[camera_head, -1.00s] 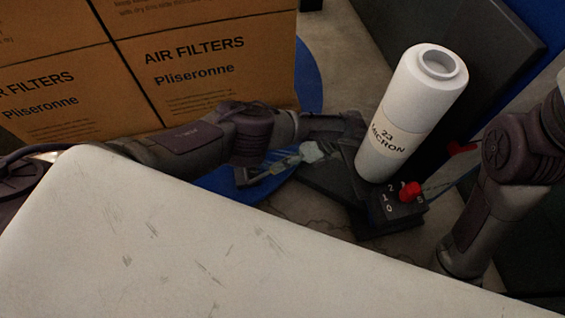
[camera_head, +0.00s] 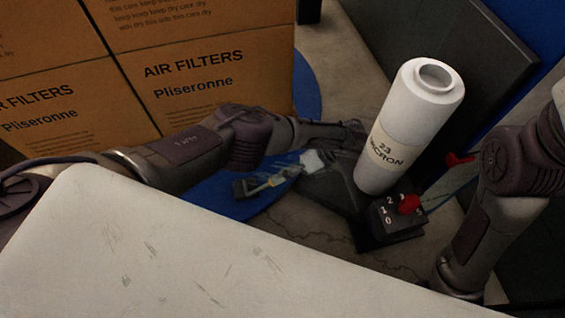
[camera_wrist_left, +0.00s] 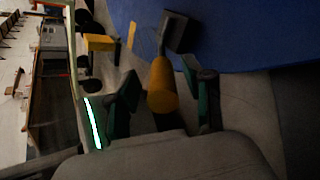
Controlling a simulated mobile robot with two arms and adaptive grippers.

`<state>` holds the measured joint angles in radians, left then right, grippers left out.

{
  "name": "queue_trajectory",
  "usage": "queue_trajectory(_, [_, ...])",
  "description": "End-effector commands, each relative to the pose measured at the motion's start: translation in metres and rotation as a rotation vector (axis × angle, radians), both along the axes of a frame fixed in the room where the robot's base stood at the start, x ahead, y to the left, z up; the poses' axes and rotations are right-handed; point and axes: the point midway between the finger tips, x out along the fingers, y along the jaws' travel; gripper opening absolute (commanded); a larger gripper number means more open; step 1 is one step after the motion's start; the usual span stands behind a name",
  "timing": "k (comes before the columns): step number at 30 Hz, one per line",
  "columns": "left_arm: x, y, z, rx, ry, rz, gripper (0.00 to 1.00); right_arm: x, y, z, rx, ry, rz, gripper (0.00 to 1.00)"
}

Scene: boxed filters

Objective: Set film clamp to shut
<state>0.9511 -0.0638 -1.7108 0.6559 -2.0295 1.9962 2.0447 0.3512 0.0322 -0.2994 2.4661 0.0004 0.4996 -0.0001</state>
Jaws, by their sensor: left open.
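A part with a dark block end and a yellowish middle (camera_head: 273,182), likely the film clamp, lies over the blue disc in the head view. My left gripper (camera_head: 348,132) is near it, dark and hard to make out there. In the left wrist view my left gripper (camera_wrist_left: 167,86) is open, with one dark green-edged finger on each side. A yellow cylindrical grip (camera_wrist_left: 162,92) shows between the fingers, with a dark block (camera_wrist_left: 178,32) beyond it. I cannot tell whether either finger touches the grip. My right gripper is out of sight.
A white film roll (camera_head: 424,110) marked 23 MICRON stands upright beside a dark control box (camera_head: 388,232) with a red knob (camera_head: 408,204). Brown air filter boxes (camera_head: 190,75) are stacked at the back left, by the blue disc (camera_head: 308,85). Cracked floor shows in front.

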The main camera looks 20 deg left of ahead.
Motion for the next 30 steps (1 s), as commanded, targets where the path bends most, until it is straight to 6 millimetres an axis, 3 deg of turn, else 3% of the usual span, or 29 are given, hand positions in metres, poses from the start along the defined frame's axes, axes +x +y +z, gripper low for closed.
queue_trajectory(5, [-0.001,0.004,0.017,0.011,0.002,-0.001,0.52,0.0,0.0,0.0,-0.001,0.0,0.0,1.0])
queue_trajectory(12, [-0.001,0.003,0.064,0.008,0.004,0.0,0.52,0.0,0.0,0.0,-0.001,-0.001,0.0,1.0])
queue_trajectory(16, [-0.002,0.002,0.081,0.006,0.007,0.002,0.52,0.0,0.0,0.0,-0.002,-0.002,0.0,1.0])
queue_trajectory(28, [-0.003,0.002,0.091,0.008,0.008,0.005,0.52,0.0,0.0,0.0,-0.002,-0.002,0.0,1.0])
queue_trajectory(30, [-0.003,0.002,0.091,0.008,0.008,0.005,0.43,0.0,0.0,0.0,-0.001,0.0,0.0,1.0])
